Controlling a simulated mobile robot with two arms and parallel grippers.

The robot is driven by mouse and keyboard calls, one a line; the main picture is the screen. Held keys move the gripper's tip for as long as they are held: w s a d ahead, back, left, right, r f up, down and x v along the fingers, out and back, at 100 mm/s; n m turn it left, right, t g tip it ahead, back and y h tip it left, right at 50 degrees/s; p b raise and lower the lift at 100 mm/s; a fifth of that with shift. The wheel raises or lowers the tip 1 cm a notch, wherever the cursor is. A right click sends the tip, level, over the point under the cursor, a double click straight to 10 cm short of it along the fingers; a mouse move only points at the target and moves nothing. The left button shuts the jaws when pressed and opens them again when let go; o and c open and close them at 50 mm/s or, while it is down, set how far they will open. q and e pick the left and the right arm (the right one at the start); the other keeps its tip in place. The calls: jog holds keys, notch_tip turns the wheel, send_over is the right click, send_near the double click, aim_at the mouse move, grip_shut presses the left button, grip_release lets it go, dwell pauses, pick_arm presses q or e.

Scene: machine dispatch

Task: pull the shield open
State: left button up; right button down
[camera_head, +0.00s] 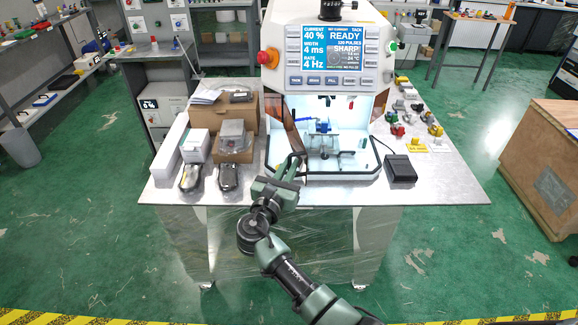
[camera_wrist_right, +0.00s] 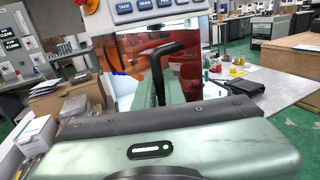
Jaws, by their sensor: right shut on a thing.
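The welding machine (camera_head: 325,45) stands on the table with its lit work chamber facing me. Its orange see-through shield (camera_head: 275,118) shows at the left side of the chamber, and orange panels also show in the wrist view (camera_wrist_right: 200,65). My right gripper (camera_head: 297,160) is at the lower left of the chamber opening. In the wrist view its green fingers (camera_wrist_right: 160,92) are shut on a black bent handle (camera_wrist_right: 178,48). The lower part of the handle is hidden between the fingers. My left gripper is not in view.
Boxes and dark devices (camera_head: 228,176) stand on the table left of my arm. A black box (camera_head: 399,169) sits right of the chamber, with several small coloured parts (camera_head: 410,115) beyond it. A red button (camera_head: 268,57) sticks out at the machine's upper left.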

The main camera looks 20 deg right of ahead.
dwell(0.3)
jog(key=c, duration=1.8)
grip_release()
jog(key=shift+c, duration=0.2)
jog(key=shift+o, duration=0.4)
jog(key=shift+w, duration=0.15)
jog(key=b+v, duration=0.2)
jog(key=v, duration=0.5)
jog(key=shift+s+a, duration=0.25)
jog(key=shift+s, duration=0.05)
